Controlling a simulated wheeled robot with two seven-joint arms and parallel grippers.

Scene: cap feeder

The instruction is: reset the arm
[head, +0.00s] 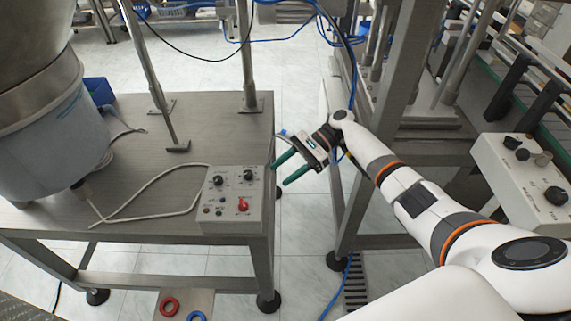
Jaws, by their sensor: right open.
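My right arm comes in from the lower right, with white links and orange rings. My right gripper (287,170) has two green fingers that stand apart, with nothing between them. It is over the gap beside the right edge of the metal table, just right of and above the grey control box (233,199). The box carries black knobs and a red knob on its top. My left gripper and left arm are not in view.
The metal table (150,185) bears a large feeder bowl (55,130) at the left. A steel frame (345,150) stands behind my right arm. A second control panel (530,175) is at the right.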

